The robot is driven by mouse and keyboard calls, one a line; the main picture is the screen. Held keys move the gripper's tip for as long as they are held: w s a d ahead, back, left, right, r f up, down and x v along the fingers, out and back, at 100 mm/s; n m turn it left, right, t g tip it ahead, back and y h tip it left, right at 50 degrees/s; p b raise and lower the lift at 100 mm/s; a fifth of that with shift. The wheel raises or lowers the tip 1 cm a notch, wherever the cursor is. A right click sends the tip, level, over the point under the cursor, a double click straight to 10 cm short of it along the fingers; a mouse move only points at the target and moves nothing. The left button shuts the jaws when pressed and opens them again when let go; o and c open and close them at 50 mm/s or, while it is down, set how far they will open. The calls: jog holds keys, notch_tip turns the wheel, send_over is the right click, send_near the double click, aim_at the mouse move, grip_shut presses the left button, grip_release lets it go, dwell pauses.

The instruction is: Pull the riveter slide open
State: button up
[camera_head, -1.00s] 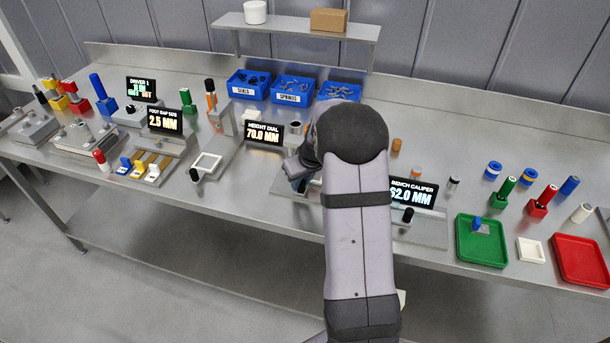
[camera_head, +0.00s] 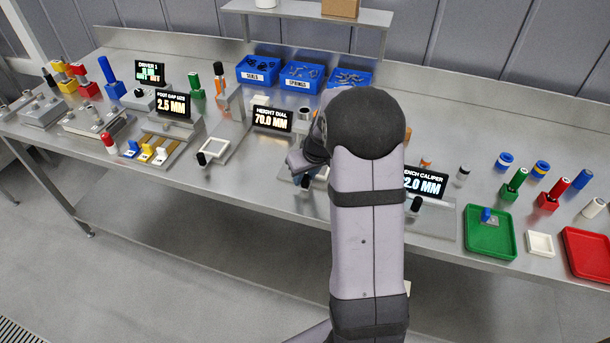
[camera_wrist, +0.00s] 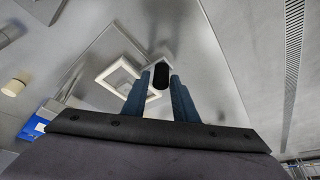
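No label marks a riveter. A black upright knob (camera_wrist: 160,76) with a pale block beside it shows in the wrist view, next to a white square frame (camera_wrist: 126,74). My gripper (camera_wrist: 160,82) has its two blue fingers apart, one on each side of the knob. I cannot tell whether they touch it. In the head view my gripper (camera_head: 298,170) is over the bench's front part, between the height dial display and the bench caliper display. A black knob (camera_head: 306,182) shows just below it. My arm hides much of this station.
The height dial display (camera_head: 271,118) stands behind and left. The bench caliper display (camera_head: 424,183) and its black knob (camera_head: 416,203) are right of my arm. A green tray (camera_head: 489,250) lies farther right. Blue bins (camera_head: 303,92) stand behind. The bench's front edge is close.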

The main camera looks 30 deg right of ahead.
jog(key=b+v, duration=0.2)
jog(key=v, duration=0.5)
jog(key=shift+r, duration=0.2)
dwell(0.4)
jog(key=s+f+m, duration=0.1)
jog(key=s, duration=0.1)
jog(key=s+a+f+m+g, duration=0.1)
jog(key=f, duration=0.1)
jog(key=s+f+m+g, duration=0.1)
jog(key=s+m, duration=0.1)
jog(key=shift+s+a+f, duration=0.15)
jog(key=shift+s+f, duration=0.1)
jog(key=shift+s, duration=0.15)
jog(key=s+a+f+n+g, duration=0.1)
jog(key=s+a+f+g, duration=0.1)
jog(key=s+a, duration=0.5)
jog(key=s+a+f+n+g, duration=0.15)
jog(key=s+a, duration=0.25)
jog(key=s, duration=0.8)
jog(key=w+a+r+n, duration=0.2)
jog(key=a, duration=0.1)
notch_tip(320, 180, down, 8)
jog(key=b, duration=0.7)
jog(key=shift+s+a+r+t, duration=0.2)
jog(key=shift+r+t, duration=0.05)
jog(key=shift+t, duration=0.2)
